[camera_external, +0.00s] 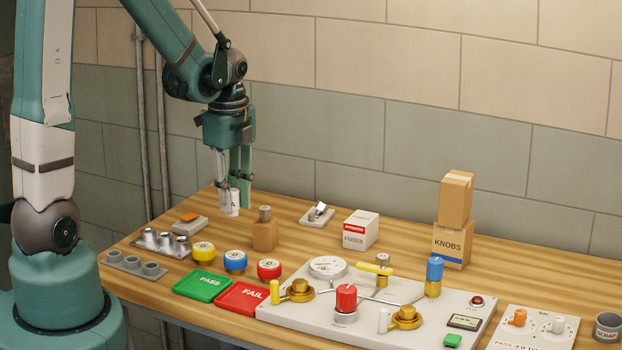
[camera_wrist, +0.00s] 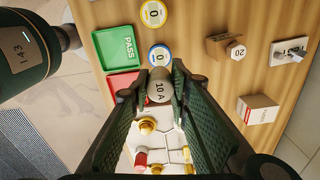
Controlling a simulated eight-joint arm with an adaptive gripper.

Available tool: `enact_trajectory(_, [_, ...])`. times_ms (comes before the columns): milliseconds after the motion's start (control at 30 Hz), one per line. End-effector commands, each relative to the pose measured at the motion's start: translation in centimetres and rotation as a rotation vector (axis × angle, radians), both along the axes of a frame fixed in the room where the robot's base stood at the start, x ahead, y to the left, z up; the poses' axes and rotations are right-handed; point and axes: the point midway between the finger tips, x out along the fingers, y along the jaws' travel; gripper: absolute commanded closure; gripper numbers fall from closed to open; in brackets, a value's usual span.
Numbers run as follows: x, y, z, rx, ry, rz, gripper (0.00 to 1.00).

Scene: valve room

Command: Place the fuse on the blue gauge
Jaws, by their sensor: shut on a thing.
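My gripper (camera_external: 234,192) is shut on the fuse (camera_external: 232,203), a short white cylinder, and holds it upright above the back left of the table. In the wrist view the fuse (camera_wrist: 158,93) shows its "10 A" end between the two fingers (camera_wrist: 159,80).
The yellow gauge (camera_external: 203,253) and red gauge (camera_external: 269,269) flank the blue one. Green PASS (camera_external: 202,286) and red FAIL (camera_external: 243,299) trays lie in front. A wooden block (camera_external: 265,236) with a grey cylinder stands right of my gripper. A metal socket rack (camera_external: 160,242) is left.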

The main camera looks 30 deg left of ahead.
Motion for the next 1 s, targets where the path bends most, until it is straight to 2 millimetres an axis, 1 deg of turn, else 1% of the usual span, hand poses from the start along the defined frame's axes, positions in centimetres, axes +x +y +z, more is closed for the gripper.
enact_trajectory(133, [0.1,0.0,-0.5,0.0,0.0,0.0,0.93])
enact_trajectory(267, [0.0,0.0,-1.5,0.0,0.0,0.0,0.93])
enact_trajectory(500, [0.1,0.0,-4.1,0.0,0.0,0.0,0.93])
enact_trajectory(633, [0.0,0.0,-5.2,0.0,0.0,0.0,0.93])
enact_trajectory(800, [0.0,0.0,-5.8,0.0,0.0,0.0,0.93])
enact_trajectory(1000, [0.0,0.0,-5.8,0.0,0.0,0.0,0.93])
